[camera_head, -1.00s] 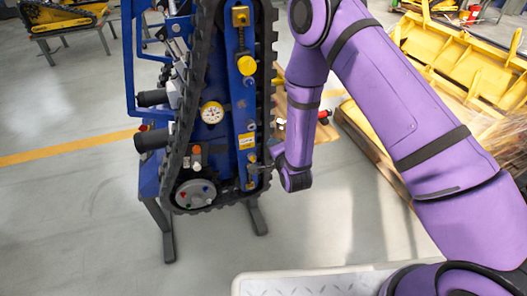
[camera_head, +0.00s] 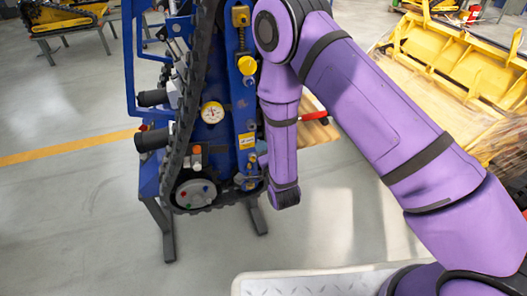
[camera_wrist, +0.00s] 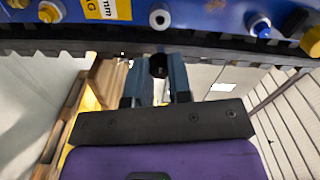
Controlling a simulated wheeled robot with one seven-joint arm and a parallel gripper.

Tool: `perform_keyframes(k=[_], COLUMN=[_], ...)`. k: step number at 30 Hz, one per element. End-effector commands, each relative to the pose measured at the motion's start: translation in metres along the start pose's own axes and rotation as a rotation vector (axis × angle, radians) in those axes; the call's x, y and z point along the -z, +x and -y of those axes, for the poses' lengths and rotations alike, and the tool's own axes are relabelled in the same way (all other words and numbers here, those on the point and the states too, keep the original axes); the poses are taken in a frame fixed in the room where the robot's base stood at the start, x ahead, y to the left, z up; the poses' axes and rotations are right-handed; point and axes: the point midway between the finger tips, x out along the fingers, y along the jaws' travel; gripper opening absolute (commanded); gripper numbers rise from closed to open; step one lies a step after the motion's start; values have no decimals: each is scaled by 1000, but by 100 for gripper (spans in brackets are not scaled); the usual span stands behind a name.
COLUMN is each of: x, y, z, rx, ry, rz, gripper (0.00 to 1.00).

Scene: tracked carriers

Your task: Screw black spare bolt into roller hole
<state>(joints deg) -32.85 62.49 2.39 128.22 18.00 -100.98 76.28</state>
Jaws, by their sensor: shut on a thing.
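In the wrist view my gripper (camera_wrist: 157,80) is shut on a small black bolt (camera_wrist: 158,66), held between the blue-grey fingertips. The blue tracked carrier (camera_wrist: 200,18) spans the top of that view, its black track edge just beyond the fingertips. A silver roller with a dark hole (camera_wrist: 159,17) lies almost straight ahead of the bolt, and the bolt appears apart from it. In the head view the blue carrier (camera_head: 216,138) stands upright on its stand. There my purple arm hides most of the gripper, beside the carrier's lower right side.
A blue-and-white fitting (camera_wrist: 258,24) and a yellow one (camera_wrist: 49,12) sit on the carrier to either side of the hole. The black track (camera_head: 187,120) is close to my gripper. A yellow machine part (camera_head: 455,62) lies at right. Grey floor is clear in front.

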Motion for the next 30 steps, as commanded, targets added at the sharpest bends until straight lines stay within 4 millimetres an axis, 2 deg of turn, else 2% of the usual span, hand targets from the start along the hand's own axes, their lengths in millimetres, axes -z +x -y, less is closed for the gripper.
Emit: perform_keyframes(k=[15, 30], x=[1, 1], y=[41, 50], z=[0, 0], rx=[0, -1], ry=[1, 0], rz=[-1, -1], gripper=[0, 0])
